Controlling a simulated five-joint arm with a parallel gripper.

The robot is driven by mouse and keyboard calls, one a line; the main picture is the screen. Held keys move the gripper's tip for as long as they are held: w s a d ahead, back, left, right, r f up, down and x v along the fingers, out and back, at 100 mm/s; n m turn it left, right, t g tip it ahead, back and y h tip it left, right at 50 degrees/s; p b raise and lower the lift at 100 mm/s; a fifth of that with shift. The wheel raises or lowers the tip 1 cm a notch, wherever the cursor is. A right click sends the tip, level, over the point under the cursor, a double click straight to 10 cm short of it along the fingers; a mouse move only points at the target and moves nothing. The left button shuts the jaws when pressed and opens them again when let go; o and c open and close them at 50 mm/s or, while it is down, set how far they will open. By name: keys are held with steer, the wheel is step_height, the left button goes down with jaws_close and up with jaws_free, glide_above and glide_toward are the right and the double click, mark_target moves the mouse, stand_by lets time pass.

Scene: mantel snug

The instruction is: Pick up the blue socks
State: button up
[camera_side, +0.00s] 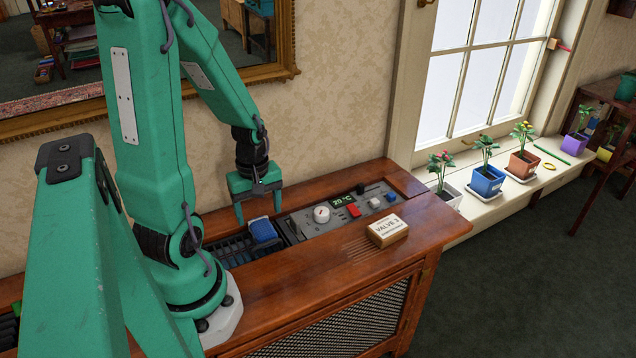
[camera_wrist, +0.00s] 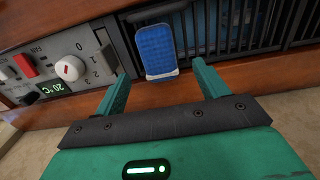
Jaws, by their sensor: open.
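The blue socks (camera_side: 263,231) look like a small folded blue bundle with a pale edge, lying on the dark slatted vent of the wooden cabinet top. In the wrist view the blue socks (camera_wrist: 155,50) show a textured face just beyond and between the fingers. My gripper (camera_side: 259,213) is open and empty, pointing down just above the socks. In the wrist view, my gripper (camera_wrist: 161,73) has its fingers spread on either side of the socks' near end, with no clear contact. More blue material (camera_wrist: 207,28) shows behind the slats; I cannot tell what it is.
A control panel (camera_side: 330,211) with a white knob, red switch and display lies right of the vent. A small box labelled VALVE 3 (camera_side: 387,231) stands on the wooden cabinet top (camera_side: 310,262). Potted plants (camera_side: 487,180) line the windowsill. The wall is close behind.

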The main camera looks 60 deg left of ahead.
mark_target(261, 224)
steer(key=shift+f, duration=0.2)
steer(key=shift+w+a+f, duration=0.15)
steer(key=shift+f, duration=2.4)
steer(key=c, duration=1.1)
steer(key=shift+r, duration=0.2)
steer(key=shift+r, duration=4.85)
